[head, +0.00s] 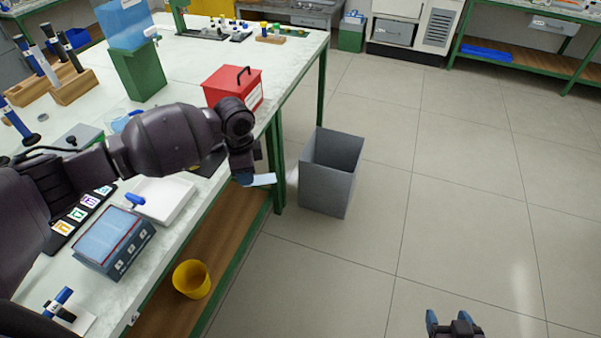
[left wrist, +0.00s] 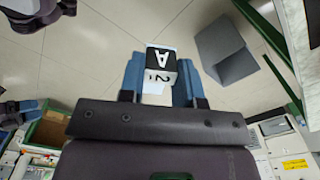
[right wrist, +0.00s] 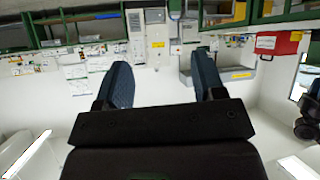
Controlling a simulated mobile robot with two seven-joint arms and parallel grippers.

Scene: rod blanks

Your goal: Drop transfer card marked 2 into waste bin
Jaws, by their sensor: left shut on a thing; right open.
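My left gripper (head: 250,178) is past the table's edge, above the floor and left of the bin in the head view. It is shut on a card (head: 264,180), which shows pale there.
The worktable (head: 190,60) holds a red box (head: 232,88), a white tray (head: 163,202), a blue-filled rack (head: 112,243) and a row of marked cards (head: 80,214). A yellow bucket (head: 191,279) is on the lower shelf. The floor right of the bin is clear.

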